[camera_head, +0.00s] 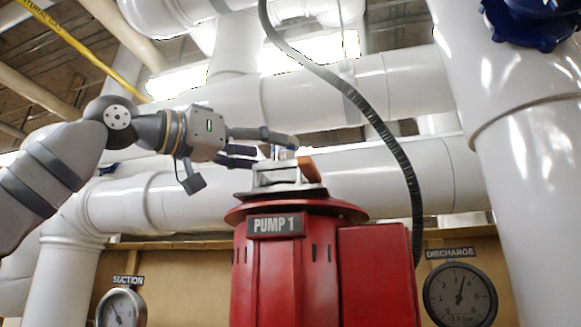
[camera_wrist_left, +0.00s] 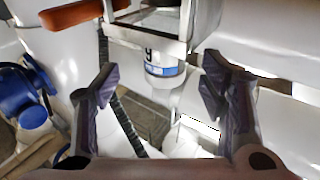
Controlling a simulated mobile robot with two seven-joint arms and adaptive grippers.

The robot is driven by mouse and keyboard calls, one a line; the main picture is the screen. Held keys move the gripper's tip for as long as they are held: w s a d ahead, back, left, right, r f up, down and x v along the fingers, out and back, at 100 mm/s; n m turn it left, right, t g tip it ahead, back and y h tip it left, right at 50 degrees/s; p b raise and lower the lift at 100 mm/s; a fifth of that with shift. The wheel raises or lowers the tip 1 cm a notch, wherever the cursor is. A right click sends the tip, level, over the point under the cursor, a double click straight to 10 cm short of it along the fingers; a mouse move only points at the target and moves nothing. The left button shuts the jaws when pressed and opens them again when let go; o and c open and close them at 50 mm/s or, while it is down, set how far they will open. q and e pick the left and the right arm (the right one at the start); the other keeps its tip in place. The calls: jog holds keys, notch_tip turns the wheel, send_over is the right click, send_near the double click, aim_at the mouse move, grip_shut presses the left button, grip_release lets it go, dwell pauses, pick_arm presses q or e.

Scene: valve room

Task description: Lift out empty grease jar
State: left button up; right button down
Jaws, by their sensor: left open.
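The grease jar (camera_wrist_left: 165,70), with a white and blue label, sits in a metal frame holder (camera_wrist_left: 130,38) in the left wrist view. The part of the jar inside the holder is mostly hidden. In the head view the holder (camera_head: 262,180) stands on top of the red pump (camera_head: 275,265). My left gripper (camera_head: 276,148) comes in from the left at the top of the holder, its fingers pointing right. In the wrist view the left gripper (camera_wrist_left: 155,88) is open, its fingertips apart on either side of the jar's line and not visibly touching it. My right gripper is not in view.
An orange handle (camera_wrist_left: 78,14) sticks out from the holder's side. A dark hose (camera_head: 380,130) hangs to the right of the pump. Large white pipes (camera_head: 390,175) run behind and above. Suction (camera_head: 121,309) and discharge (camera_head: 460,295) gauges flank the pump.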

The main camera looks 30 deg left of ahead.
aim_at(275, 150)
pick_arm(q)
jog(key=x, duration=0.6)
jog(key=shift+w+a+r, duration=0.1)
jog(key=shift+w+a, duration=0.05)
jog(key=shift+w, duration=0.05)
jog(key=shift+s+a, duration=0.1)
jog(key=c, duration=1.5)
jog(key=shift+c, duration=0.2)
jog(key=shift+r, duration=0.1)
